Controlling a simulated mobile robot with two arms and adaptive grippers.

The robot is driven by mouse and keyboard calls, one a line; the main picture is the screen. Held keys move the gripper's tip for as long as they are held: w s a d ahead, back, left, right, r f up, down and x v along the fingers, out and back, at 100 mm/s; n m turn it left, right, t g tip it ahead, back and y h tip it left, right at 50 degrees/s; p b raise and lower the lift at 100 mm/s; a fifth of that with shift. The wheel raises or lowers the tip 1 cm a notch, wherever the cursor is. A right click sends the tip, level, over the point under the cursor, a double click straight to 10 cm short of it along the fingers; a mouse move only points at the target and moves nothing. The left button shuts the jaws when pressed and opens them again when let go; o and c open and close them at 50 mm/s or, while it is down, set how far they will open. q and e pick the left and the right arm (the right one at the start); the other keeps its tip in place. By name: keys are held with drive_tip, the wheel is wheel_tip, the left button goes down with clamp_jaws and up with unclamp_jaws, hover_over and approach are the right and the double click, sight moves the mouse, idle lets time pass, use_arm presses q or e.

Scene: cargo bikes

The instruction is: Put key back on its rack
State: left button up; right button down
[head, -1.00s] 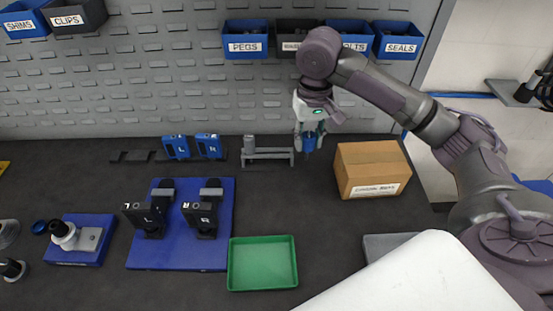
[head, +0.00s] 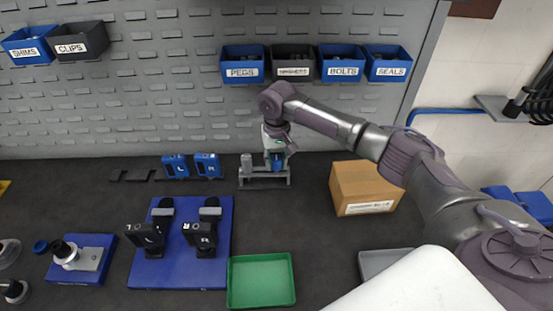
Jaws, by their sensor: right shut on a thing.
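The key looks like a small blue piece (head: 278,162) at the tip of my right gripper (head: 276,150). My right gripper is shut on it. The rack is a low grey metal stand (head: 264,184) on the dark bench near the back wall. The gripper and key are over or at the right part of the rack. I cannot tell whether the key touches the rack or hangs just above it. A grey cylindrical piece (head: 246,162) stands at the rack's left end. My left gripper is not in view.
A cardboard box (head: 364,188) stands right of the rack. Two blue blocks (head: 191,166) marked L and R stand to its left. A green tray (head: 261,281) and a blue board (head: 180,266) with black clamps lie in front. Labelled bins (head: 243,65) hang above.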

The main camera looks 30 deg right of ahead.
drive_tip(key=shift+f, duration=0.2)
drive_tip(key=shift+f, duration=0.1)
drive_tip(key=shift+f, duration=0.3)
drive_tip(key=c, duration=0.8)
unclamp_jaws()
drive_tip(key=shift+r, duration=0.1)
drive_tip(key=shift+r, duration=0.3)
wheel_tip(320, 180, up, 12)
drive_tip(key=shift+r+b, duration=0.1)
drive_tip(key=shift+b, duration=0.8)
